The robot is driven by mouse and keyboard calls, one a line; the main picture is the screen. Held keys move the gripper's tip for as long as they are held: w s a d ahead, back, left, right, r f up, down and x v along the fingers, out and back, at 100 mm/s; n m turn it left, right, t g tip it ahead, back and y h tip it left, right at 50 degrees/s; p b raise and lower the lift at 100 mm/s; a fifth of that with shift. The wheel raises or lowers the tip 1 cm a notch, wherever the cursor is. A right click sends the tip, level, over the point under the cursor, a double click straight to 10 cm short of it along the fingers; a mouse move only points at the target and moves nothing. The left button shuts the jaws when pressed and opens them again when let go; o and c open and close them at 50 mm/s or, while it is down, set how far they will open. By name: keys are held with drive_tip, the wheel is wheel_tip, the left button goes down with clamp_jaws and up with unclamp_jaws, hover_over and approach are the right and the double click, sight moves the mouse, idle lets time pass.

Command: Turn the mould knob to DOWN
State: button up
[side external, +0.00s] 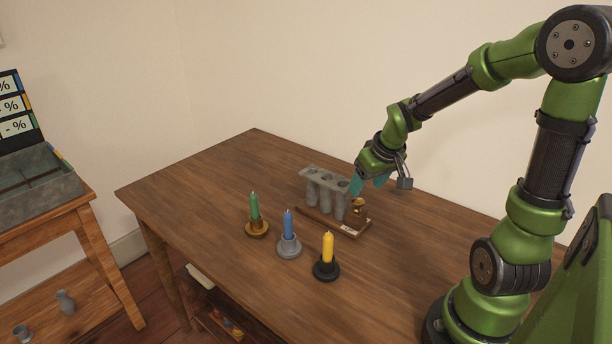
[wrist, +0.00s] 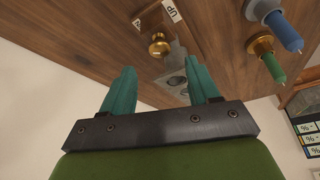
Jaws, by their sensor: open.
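The mould (side external: 326,190), a set of grey pewter tubes under a top plate, stands on a wooden base on the table. The brass knob (side external: 358,203) sits at its right end, and a small white label (side external: 349,228) is on the base. In the wrist view the round knob (wrist: 159,45) shows ahead of the fingers, and the label (wrist: 173,12) reads "UP". My gripper (side external: 368,184) has teal fingers and is open and empty, just above and right of the knob. In the wrist view the fingers (wrist: 159,68) are apart, with the knob between their lines. Part of the mould is hidden by a finger.
Green (side external: 255,212), blue (side external: 288,225) and yellow (side external: 328,246) candles stand in holders in front of the mould. A second table (side external: 75,215) with a grey tray and percent signs is at the left. The table's back left is clear.

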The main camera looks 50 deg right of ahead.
sight(359, 199)
drive_tip(key=shift+x, duration=2.65)
drive_tip(key=shift+c, duration=0.2)
drive_tip(key=c, duration=1)
drive_tip(key=n+y, duration=0.1)
drive_tip(key=n, duration=0.2)
drive_tip(key=shift+d, duration=0.2)
drive_tip(key=shift+d+n+y, duration=0.15)
drive_tip(key=shift+n+y, duration=0.85)
drive_tip(key=shift+n, duration=1.2)
drive_tip(key=o, duration=1)
